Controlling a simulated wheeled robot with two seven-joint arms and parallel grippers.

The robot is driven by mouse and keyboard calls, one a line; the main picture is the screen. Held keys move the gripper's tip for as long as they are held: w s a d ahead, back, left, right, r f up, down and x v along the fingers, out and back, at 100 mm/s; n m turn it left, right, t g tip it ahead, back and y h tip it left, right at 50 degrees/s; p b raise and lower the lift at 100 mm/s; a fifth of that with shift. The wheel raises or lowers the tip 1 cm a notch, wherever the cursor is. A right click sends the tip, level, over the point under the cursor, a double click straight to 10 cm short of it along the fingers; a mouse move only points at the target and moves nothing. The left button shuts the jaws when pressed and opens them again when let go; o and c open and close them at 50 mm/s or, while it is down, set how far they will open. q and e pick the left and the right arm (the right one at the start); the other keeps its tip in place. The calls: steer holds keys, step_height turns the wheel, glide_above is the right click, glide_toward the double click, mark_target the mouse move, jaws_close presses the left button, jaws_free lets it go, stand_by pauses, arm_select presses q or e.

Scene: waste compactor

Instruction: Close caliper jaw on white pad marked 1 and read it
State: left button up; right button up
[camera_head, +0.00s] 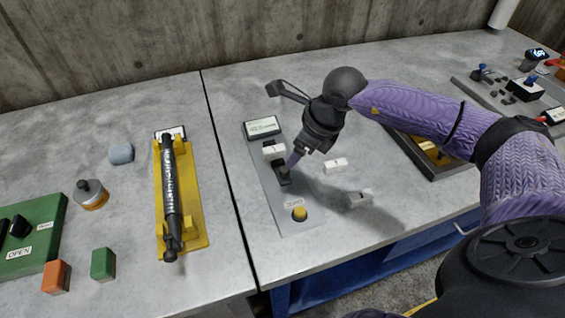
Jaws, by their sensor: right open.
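The caliper is a flat grey plate (268,190) on the table, with a small display (262,127) at its far end; its reading is too small to make out. A white pad (274,151) sits on the plate near the display, and its mark is not legible. A dark sliding jaw (283,177) stands just nearer than this pad. My right gripper (290,166) is open, with its fingertip low at the dark jaw; I cannot tell whether it touches. My left gripper is not in view.
Two more white pads (335,165) (360,198) lie right of the plate. A yellow button (299,213) by a ZERO label is at its near end. A yellow tray (193,205) with a dark wrench-like tool lies left, past the table seam. A dark-framed tray (432,155) lies right, under my arm.

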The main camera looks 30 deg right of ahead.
mark_target(285, 169)
steer(key=b+x, duration=0.1)
steer(key=x, duration=0.6)
steer(key=shift+r, duration=0.1)
jaws_close()
